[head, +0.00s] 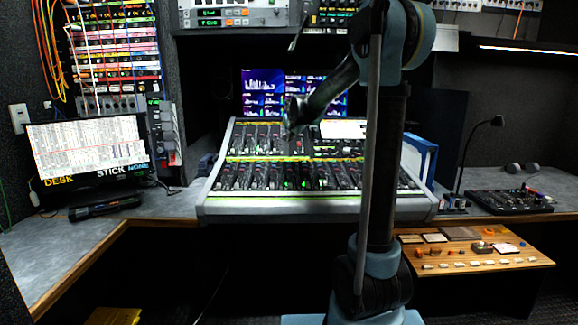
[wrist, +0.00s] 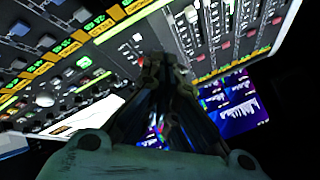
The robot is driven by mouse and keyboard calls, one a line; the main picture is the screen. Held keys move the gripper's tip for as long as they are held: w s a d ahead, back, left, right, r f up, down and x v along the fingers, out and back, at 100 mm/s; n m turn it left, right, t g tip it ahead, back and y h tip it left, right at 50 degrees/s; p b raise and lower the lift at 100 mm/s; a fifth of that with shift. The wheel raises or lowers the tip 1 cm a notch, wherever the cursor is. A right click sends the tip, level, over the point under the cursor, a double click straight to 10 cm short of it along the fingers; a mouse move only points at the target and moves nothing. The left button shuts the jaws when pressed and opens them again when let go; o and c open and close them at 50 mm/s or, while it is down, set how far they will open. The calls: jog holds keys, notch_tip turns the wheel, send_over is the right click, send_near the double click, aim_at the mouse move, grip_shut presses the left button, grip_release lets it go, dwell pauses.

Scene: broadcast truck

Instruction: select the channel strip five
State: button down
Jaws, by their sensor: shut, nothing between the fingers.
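The mixing console (head: 285,208) stands on the desk in the middle of the head view, with two banks of faders and small buttons. Its channel strips (head: 262,176) run side by side; I cannot read their numbers, so strip five cannot be told apart. In the wrist view my gripper (wrist: 150,62) points at the console face (wrist: 110,45), close to a green strip and rows of faders. Whether the fingertips touch the surface is unclear.
A screen (head: 270,88) with blue meters is behind the console. A monitor (head: 88,148) stands at left. A small black panel (head: 510,202) lies at right, above a wooden board (head: 470,255) with several small parts. The left desk (head: 60,250) is mostly clear.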

aim_at(291, 163)
dwell(0.4)
jog(key=shift+w+f, duration=0.2)
jog(key=shift+f, duration=1.25)
jog(key=shift+w+f, duration=0.25)
jog(key=shift+f, duration=1.2)
jog(key=shift+w+f, duration=0.2)
jog(key=shift+f, duration=1.25)
jog(key=shift+f, duration=0.1)
jog(key=shift+f, duration=0.2)
jog(key=shift+f, duration=0.4)
jog(key=shift+r, duration=0.8)
jog(key=shift+r, duration=0.1)
